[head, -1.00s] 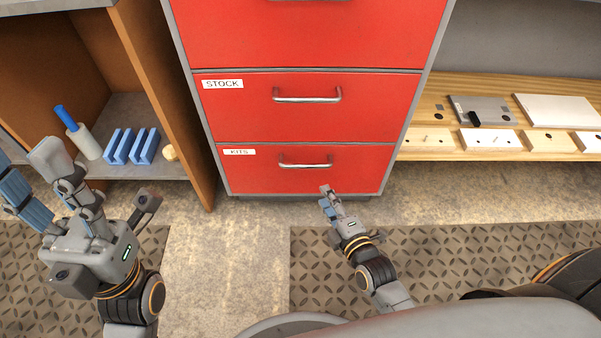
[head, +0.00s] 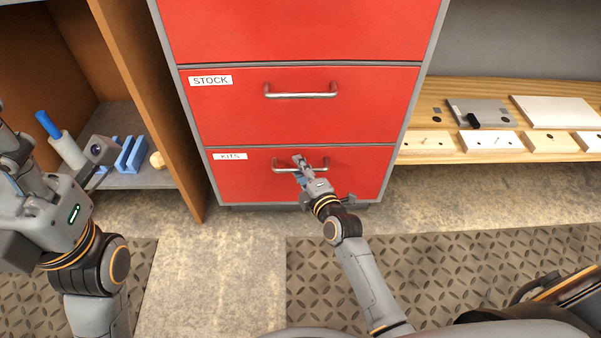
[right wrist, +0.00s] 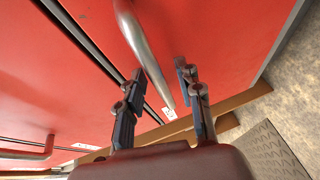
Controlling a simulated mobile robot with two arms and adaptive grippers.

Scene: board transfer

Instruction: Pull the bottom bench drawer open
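The bottom drawer (head: 365,180) has a red front labelled KITS and sits flush in the cabinet. Its silver bar handle (head: 279,168) is partly covered by my right gripper (head: 298,165) in the head view. In the right wrist view the handle (right wrist: 140,40) runs down between the two spread fingertips of my right gripper (right wrist: 162,73). Gaps show beside the bar, so the fingers are around it but not closed on it. My left gripper (head: 10,160) is at the left edge, in front of the open shelf, with its fingers partly cut off.
Above is the closed STOCK drawer (head: 300,115) with its own handle (head: 300,92). A wooden shelf unit (head: 150,110) at left holds blue parts (head: 130,155). A wooden bench (head: 440,140) with boards is at right. The floor before the cabinet is clear.

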